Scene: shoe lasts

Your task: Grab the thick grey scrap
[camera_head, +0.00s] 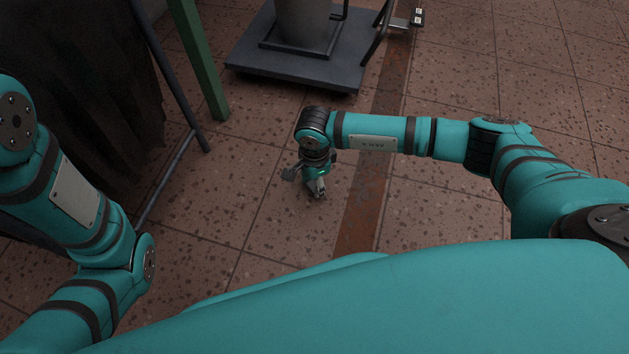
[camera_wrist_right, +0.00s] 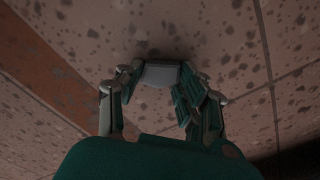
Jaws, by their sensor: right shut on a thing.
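My right gripper (camera_head: 316,190) hangs down low over the tiled floor near the middle of the head view. In the right wrist view its fingers (camera_wrist_right: 158,88) are closed on a pale grey scrap (camera_wrist_right: 158,74), which sits between the fingertips with the speckled floor beyond it. The fingers hide part of the scrap. In the head view I cannot tell the scrap apart from the grey finger parts. My left arm shows at the left, but its gripper is out of view.
A grey wheeled platform (camera_head: 295,68) carrying a grey drum (camera_head: 303,20) stands at the top. A green post (camera_head: 200,60) and a dark draped cloth (camera_head: 95,85) stand at the left. A rusty brown strip (camera_head: 362,215) crosses the floor. The floor around my right gripper is clear.

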